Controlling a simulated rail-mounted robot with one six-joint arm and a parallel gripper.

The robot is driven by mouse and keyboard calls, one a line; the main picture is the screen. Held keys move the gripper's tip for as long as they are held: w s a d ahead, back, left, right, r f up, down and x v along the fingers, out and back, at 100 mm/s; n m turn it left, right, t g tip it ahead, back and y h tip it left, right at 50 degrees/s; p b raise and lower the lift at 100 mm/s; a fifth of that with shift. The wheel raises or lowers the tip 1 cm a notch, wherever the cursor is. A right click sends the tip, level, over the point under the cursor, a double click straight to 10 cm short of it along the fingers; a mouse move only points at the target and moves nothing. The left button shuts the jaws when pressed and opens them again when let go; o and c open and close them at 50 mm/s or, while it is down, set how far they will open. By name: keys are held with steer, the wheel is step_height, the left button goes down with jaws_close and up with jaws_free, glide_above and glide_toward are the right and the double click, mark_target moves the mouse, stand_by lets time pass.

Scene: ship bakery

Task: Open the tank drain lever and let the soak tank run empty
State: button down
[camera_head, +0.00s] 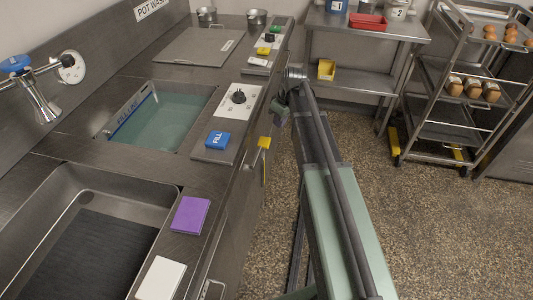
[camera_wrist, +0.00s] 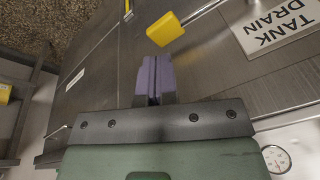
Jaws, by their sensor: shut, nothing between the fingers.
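The soak tank (camera_head: 192,92) is set in the steel counter and holds greenish water, with a fill line strip on its wall. The yellow drain lever handle (camera_head: 264,142) sticks out from the counter's front face. In the wrist view the yellow handle (camera_wrist: 165,30) lies just beyond my fingertips and slightly right, beside a "TANK DRAIN" label (camera_wrist: 275,28). My gripper (camera_wrist: 154,60) is shut and empty, its purple-grey fingers together and apart from the handle. In the head view my arm reaches along the counter front; the fingertips are hard to make out there.
A wheeled rack (camera_head: 460,85) stands at right. The floor between is clear.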

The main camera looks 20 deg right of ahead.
mark_target(265, 139)
steer(key=w+n, duration=0.2)
steer(key=n, duration=0.1)
steer(key=r+n+p, duration=0.1)
steer(key=n, duration=0.1)
steer(key=shift+w+a+t+y, duration=0.2)
steer(key=shift+w+t+y, duration=0.1)
steer(key=shift+w+y, duration=0.1)
steer(key=shift+f, duration=0.1)
steer(key=b+x, duration=0.9)
steer(key=x, duration=0.1)
steer(key=shift+d+f+b, duration=0.1)
steer(key=shift+b, duration=0.2)
